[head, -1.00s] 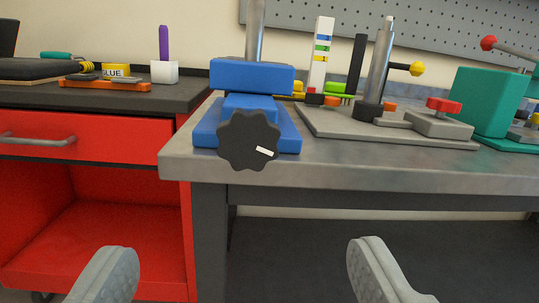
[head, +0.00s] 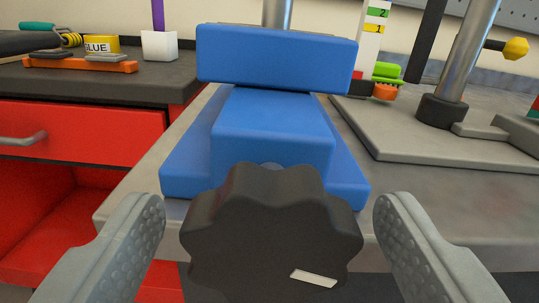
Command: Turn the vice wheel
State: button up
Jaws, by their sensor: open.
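The vice wheel (head: 265,235) is a dark, lobed knob with a white mark at its lower right. It sits at the front of the blue vice (head: 272,125), which stands at the near edge of the grey workbench. My gripper (head: 268,225) is open, with one grey padded finger on each side of the wheel. A gap shows between the wheel and each finger in the picture. The wheel's lower edge is close to the bottom of the view.
A grey plate (head: 430,125) with a metal post (head: 468,60) stands to the right of the vice. A red cabinet (head: 85,135) with a dark top is on the left, holding a glue pot (head: 101,44), an orange tool (head: 85,65) and a white cup (head: 159,45).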

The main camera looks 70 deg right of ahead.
jog(key=shift+x, duration=0.85)
jog(key=c, duration=1)
jog(key=shift+o, duration=0.2)
